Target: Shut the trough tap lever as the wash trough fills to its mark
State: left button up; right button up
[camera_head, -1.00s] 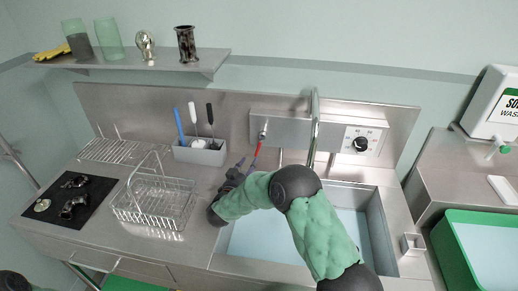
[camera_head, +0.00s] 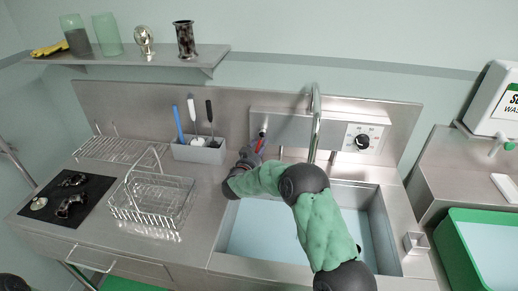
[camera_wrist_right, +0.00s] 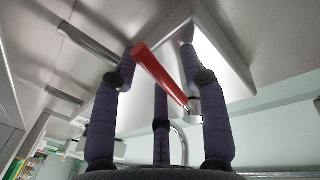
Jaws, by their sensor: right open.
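The red tap lever (camera_head: 260,143) sticks out below the left end of the steel tap panel (camera_head: 291,128). My right gripper (camera_head: 254,150) is at the lever and hides most of it in the head view. In the right wrist view the red lever (camera_wrist_right: 160,73) runs between the spread fingers of my open right gripper (camera_wrist_right: 158,62). It looks close to the left finger; I cannot tell if they touch. The wash trough (camera_head: 384,232) holds pale blue water (camera_head: 262,232), partly hidden by my right arm. I cannot make out its fill mark.
A tall curved spout (camera_head: 316,115) and a dial (camera_head: 362,142) are right of the lever. A grey holder with brushes (camera_head: 199,153) stands to its left, with a wire basket (camera_head: 150,203) nearer. A green-rimmed tub (camera_head: 447,255) is at the right.

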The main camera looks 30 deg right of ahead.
aim_at(271, 142)
grip_shut()
jog(key=d+n+p, duration=0.1)
jog(key=n, duration=0.1)
jog(key=s+n+p, duration=0.1)
jog(key=s+d+n+t+p, duration=0.1)
jog(key=n, duration=0.1)
jog(key=shift+d+n, duration=0.3)
grip_release()
jog(key=shift+a, duration=0.1)
jog(key=v, duration=1.2)
jog(key=shift+w+f, duration=0.1)
jog(key=shift+f, duration=0.05)
